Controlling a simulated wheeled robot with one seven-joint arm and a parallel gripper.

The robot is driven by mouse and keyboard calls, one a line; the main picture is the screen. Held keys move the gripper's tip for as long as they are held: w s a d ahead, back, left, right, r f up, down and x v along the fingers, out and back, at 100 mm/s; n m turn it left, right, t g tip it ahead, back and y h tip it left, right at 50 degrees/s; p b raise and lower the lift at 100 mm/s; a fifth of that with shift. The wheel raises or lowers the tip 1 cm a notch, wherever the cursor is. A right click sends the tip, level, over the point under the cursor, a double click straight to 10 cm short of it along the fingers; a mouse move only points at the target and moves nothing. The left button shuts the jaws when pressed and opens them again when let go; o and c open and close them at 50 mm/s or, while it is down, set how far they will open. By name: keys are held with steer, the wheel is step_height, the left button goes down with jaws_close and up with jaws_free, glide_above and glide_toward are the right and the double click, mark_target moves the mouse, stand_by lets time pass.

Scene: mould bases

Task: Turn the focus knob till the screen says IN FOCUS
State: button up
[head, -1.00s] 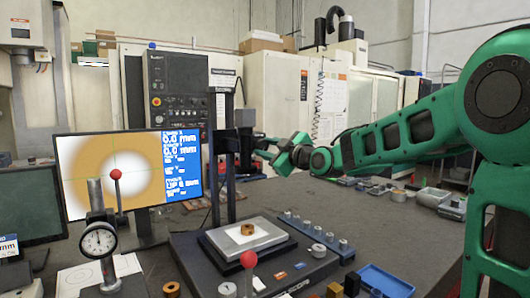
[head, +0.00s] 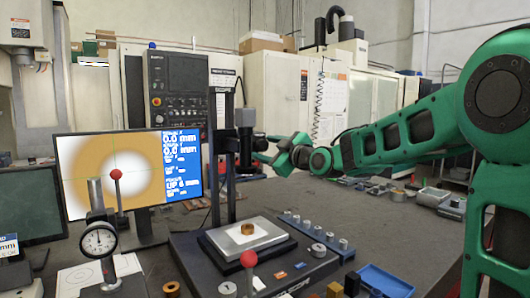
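The screen (head: 80,205) at left shows a blurred white disc in an orange ring, beside a blue readout panel (head: 180,165). Its focus line reads UP and a small number of mm; the digit is hard to read. The dark scope head (head: 245,125) hangs on a black column (head: 227,160), above a stage (head: 225,237) bearing a brass ring (head: 247,229). My green arm reaches in from the right, and my gripper (head: 264,149) is at the right side of the scope head. The focus knob is not clearly visible there. The fingers are too small to tell open from shut.
Another red ball knob (head: 249,259) is in front of the stage. A blue rail of pins (head: 315,238) and a blue tray (head: 385,281) lie right. The dark table behind is mostly clear.

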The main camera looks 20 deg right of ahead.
steer(key=v, duration=1)
steer(key=shift+s+d, duration=0.15)
steer(key=shift+s, duration=0.2)
steer(key=w+a+m, duration=0.1)
steer(key=w+m, duration=0.1)
steer(key=w, duration=0.1)
steer(key=w+a+m, duration=0.1)
steer(key=w+m, duration=0.2)
steer(key=w+a+m, duration=0.1)
steer(key=w+m, duration=0.1)
steer(key=w, duration=0.2)
steer(key=shift+w+a+r, duration=0.1)
steer(key=shift+a+r, duration=0.2)
stand_by(0.5)
steer(key=c, duration=1)
